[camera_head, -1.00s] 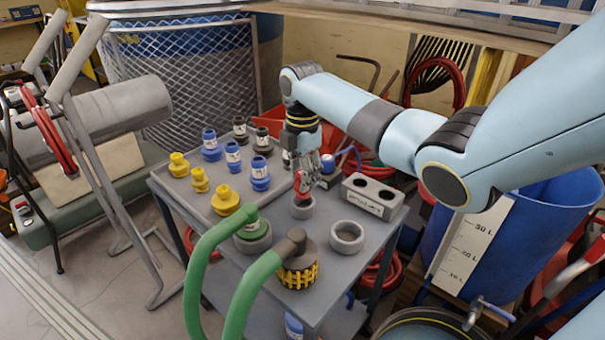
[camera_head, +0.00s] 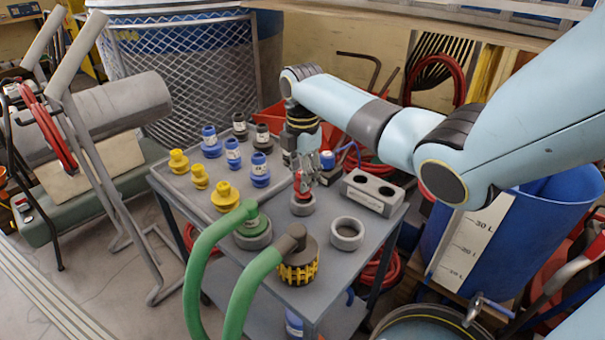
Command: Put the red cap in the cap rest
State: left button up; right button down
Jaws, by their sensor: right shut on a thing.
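My right gripper (camera_head: 303,175) comes down from above and is shut on the cap. My left gripper is not in view.
A larger empty grey ring (camera_head: 347,234) and a grey two-hole block (camera_head: 372,194) stand to the right. Green hoses (camera_head: 245,290) end at the front. Yellow (camera_head: 225,197), blue (camera_head: 260,170) and black fittings stand in a tray at the left.

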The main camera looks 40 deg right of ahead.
jog(key=shift+f+b, duration=0.85)
jog(key=shift+f, duration=0.75)
jog(key=c, duration=0.9)
grip_release()
notch_tip(320, 180, up, 12)
jog(key=shift+r, duration=0.1)
